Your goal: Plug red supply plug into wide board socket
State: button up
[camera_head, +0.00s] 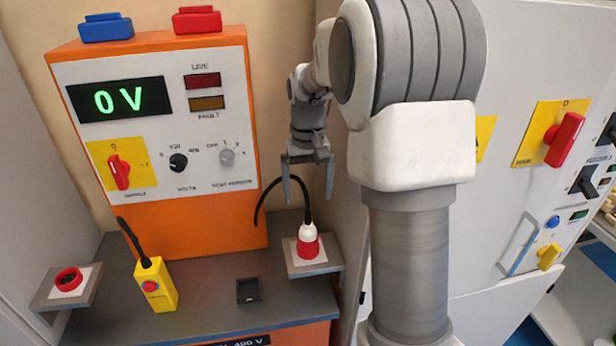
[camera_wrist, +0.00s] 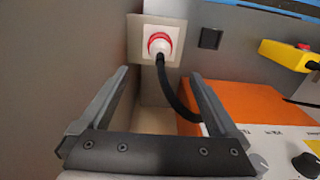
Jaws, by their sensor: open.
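The red supply plug (camera_head: 308,243), red with a white back, stands upright in the socket on a white plate at the bench's right ledge (camera_head: 320,268). Its black cable rises from it and curves left. In the wrist view the plug (camera_wrist: 160,44) shows beyond the fingertips. My gripper (camera_head: 308,200) is open above the plug, fingers pointing down; it also shows in the wrist view (camera_wrist: 160,74). The cable appears to run between the fingers, which are apart from the plug. An empty red-ringed socket (camera_head: 68,279) sits on the left ledge. Which socket is the wide board one, I cannot tell.
An orange tester (camera_head: 155,140) with a "0 V" display stands behind the bench (camera_head: 215,300). A yellow pendant (camera_head: 155,285) and a small black block (camera_head: 248,290) are on the bench. A grey-white cabinet (camera_head: 510,200) with red, black and yellow handles stands at right.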

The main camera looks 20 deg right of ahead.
jog(key=shift+r, duration=1.6)
jog(key=s+a+r+n+t, duration=0.1)
jog(key=s+a+r, duration=0.25)
jog(key=s, duration=0.25)
jog(key=s+a+r+t, duration=0.2)
jog(key=s+r, duration=0.2)
jog(key=s, duration=0.1)
jog(key=s+a+f+t, duration=0.1)
jog(key=s+a, duration=0.1)
jog(key=s, duration=0.4)
jog(key=s+a+f+n+t, duration=0.1)
jog(key=s+a, duration=0.1)
jog(key=s, duration=0.4)
jog(key=shift+s+t, duration=0.2)
jog(key=shift+t, duration=0.1)
jog(key=shift+a, duration=0.1)
